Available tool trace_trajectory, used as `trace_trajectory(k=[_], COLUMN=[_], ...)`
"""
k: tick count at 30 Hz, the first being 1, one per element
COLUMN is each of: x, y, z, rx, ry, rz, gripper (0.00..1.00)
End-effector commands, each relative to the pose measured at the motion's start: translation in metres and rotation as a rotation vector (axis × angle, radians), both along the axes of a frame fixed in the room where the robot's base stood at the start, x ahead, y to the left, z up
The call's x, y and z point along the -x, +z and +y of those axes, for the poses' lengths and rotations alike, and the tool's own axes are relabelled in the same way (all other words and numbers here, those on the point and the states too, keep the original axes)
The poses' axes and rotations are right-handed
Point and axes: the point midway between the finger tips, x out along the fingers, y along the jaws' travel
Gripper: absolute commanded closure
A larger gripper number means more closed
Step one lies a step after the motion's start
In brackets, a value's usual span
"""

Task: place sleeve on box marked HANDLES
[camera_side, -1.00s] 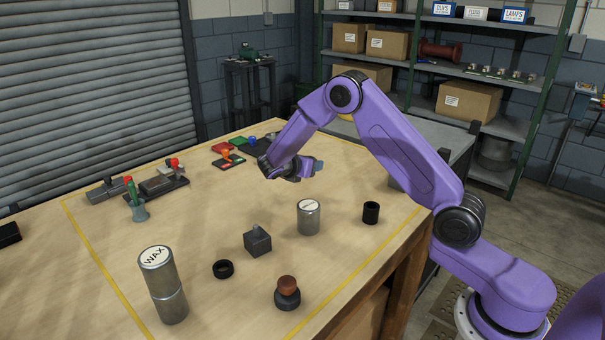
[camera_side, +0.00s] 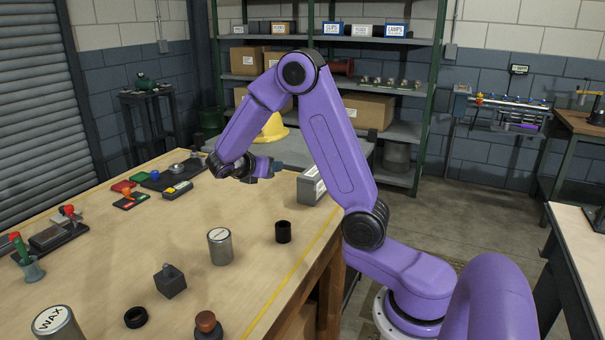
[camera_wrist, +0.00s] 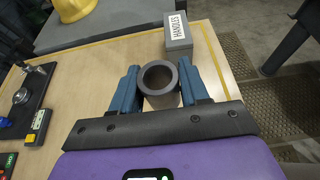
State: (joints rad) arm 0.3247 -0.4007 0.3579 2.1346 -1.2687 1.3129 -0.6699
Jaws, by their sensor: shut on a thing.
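My gripper (camera_wrist: 160,90) has blue fingers, shut on a grey hollow sleeve (camera_wrist: 158,78) whose round open end shows in the wrist view. In the side view my gripper (camera_side: 277,166) is above the far part of the table, and the sleeve cannot be made out clearly there. The grey box marked HANDLES (camera_wrist: 178,41) is ahead and slightly right of the sleeve in the wrist view, apart from it. In the side view the box (camera_side: 312,187) stands by the table's right edge, partly behind my arm.
A silver can (camera_side: 220,248), a black hollow cylinder (camera_side: 283,232), a dark block (camera_side: 170,282) and a black ring (camera_side: 136,317) stand nearer on the table. A yellow hard hat (camera_wrist: 75,9) lies beyond the table. The table (camera_wrist: 215,75) is bare around the box.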

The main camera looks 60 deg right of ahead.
Motion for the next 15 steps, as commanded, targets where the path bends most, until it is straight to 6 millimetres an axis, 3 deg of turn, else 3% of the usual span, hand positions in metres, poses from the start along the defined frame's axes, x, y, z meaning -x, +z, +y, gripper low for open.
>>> trace_trajectory(k=[1, 6, 10, 15], x=[0.014, 0.064, 0.098, 0.128], y=[0.010, 0.034, 0.048, 0.059], z=[-0.021, -0.074, -0.101, -0.120], rx=[0.002, 0.000, -0.001, -0.004], ry=[-0.058, -0.224, -0.328, -0.409], rz=[-0.007, -0.005, -0.004, -0.002], gripper=[0.93, 0.93, 0.93, 0.93])
